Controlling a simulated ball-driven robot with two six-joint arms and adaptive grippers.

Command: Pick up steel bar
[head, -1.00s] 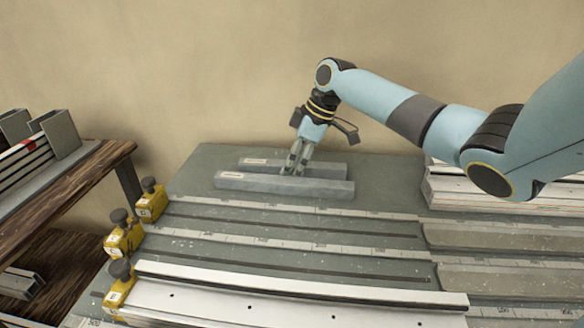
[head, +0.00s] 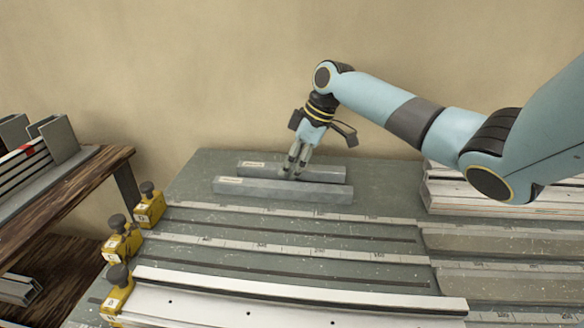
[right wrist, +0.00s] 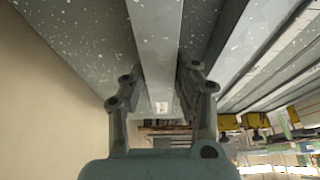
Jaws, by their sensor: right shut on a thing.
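Two grey steel bars lie side by side, parallel to the wall, on the back of the bench. The front bar (head: 250,188) is nearest to me, and the back bar (head: 325,174) lies just behind it, each with a small pale label near its left end. My right gripper (head: 295,172) points down at the back bar, near its middle. In the right wrist view the fingers (right wrist: 162,85) stand on either side of this bar (right wrist: 158,40) and are shut on it. The front bar (right wrist: 262,45) runs close beside the right finger there. My left gripper is out of view.
The bench (head: 385,172) has slotted rails and scales in front of the bars. Yellow clamps (head: 149,208) line its left edge. A long white profile (head: 300,298) lies at the front. Stacked profiles (head: 470,190) lie at right. A wooden shelf (head: 85,175) stands left.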

